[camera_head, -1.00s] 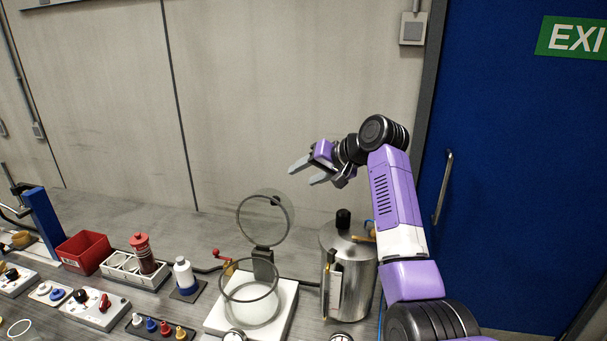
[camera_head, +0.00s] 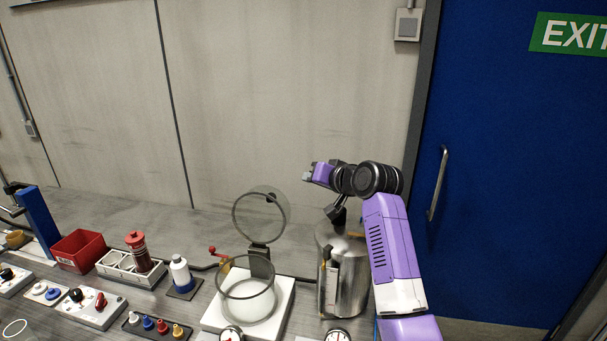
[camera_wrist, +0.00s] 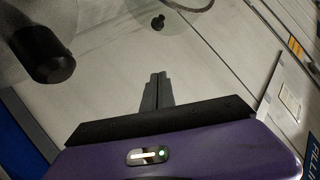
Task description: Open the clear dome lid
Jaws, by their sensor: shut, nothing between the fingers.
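The clear dome lid (camera_head: 262,191) stands raised and tilted back on its hinge post, above and behind the clear round chamber (camera_head: 246,312) on a white base. A small black knob (camera_wrist: 157,22) and part of a curved clear rim show at the top of the wrist view. My gripper (camera_head: 306,176) is to the right of the lid and higher in the head view, apart from it. In the wrist view its two fingers (camera_wrist: 157,90) are together with nothing between them.
A metal drum (camera_head: 345,270) with a black top stands right of the chamber, beneath my arm. A white bottle (camera_head: 181,273), a red-capped jar (camera_head: 139,252), a red bin (camera_head: 80,250) and switch boxes lie left. A blue door (camera_head: 500,180) is at the right.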

